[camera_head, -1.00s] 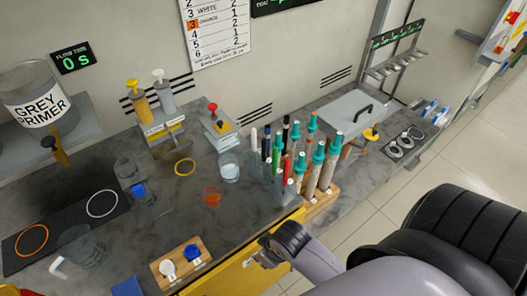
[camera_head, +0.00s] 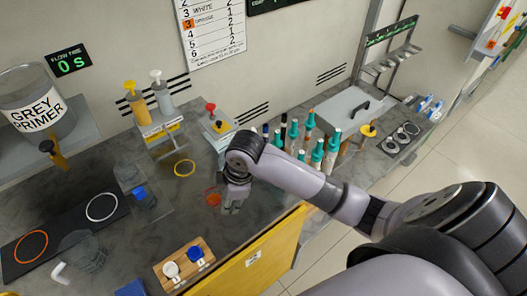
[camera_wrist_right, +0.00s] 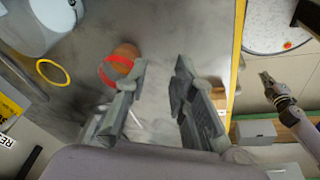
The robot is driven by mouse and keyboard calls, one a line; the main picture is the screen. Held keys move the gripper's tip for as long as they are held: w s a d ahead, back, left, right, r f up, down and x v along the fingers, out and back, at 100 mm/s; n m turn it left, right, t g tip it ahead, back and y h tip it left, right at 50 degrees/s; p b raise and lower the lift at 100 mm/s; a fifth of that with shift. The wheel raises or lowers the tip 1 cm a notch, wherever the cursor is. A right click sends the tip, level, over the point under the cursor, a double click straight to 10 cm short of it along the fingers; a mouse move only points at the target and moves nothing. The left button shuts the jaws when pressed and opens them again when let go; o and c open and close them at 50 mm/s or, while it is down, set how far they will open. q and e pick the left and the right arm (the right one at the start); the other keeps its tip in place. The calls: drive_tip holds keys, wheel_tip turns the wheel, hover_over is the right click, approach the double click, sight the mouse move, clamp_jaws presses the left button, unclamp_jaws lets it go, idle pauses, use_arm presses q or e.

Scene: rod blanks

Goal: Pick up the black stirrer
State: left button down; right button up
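Several rods stand upright together in the head view, partly hidden behind my right forearm. A dark-topped rod (camera_head: 284,120) shows among them, but I cannot be sure it is the black stirrer. My right gripper (camera_head: 233,207) is over the worktop, left of the rods and beside a small orange cup (camera_head: 213,197). In the right wrist view its fingers (camera_wrist_right: 160,75) are apart with nothing held between them, and the orange cup (camera_wrist_right: 119,62) is just beyond the left finger. My left gripper (camera_wrist_right: 266,80) appears small at the right of the wrist view; its state is unclear.
A yellow ring (camera_head: 184,168) lies on the worktop (camera_head: 200,240). A grey box (camera_head: 341,108) stands behind the bottles.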

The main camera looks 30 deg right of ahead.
drive_tip(key=w+d+r+n+g+h, duration=0.1)
drive_tip(key=w+d+r+n, duration=0.25)
drive_tip(key=d+r, duration=0.55)
drive_tip(key=w+d+r+n+g+h, duration=0.15)
drive_tip(key=w+d+r, duration=0.35)
drive_tip(key=r, duration=0.6)
drive_tip(key=shift+t+y, duration=0.25)
drive_tip(key=f+p, duration=0.1)
drive_tip(key=f, duration=0.4)
drive_tip(key=d+f+p, duration=0.1)
drive_tip(key=f, duration=0.5)
drive_tip(key=d+f+p, duration=0.1)
drive_tip(key=f+p, duration=0.1)
drive_tip(key=f, duration=0.4)
drive_tip(key=shift+s+d, duration=0.15)
drive_tip(key=shift+s, duration=0.25)
drive_tip(key=shift+c, duration=0.6)
clamp_jaws()
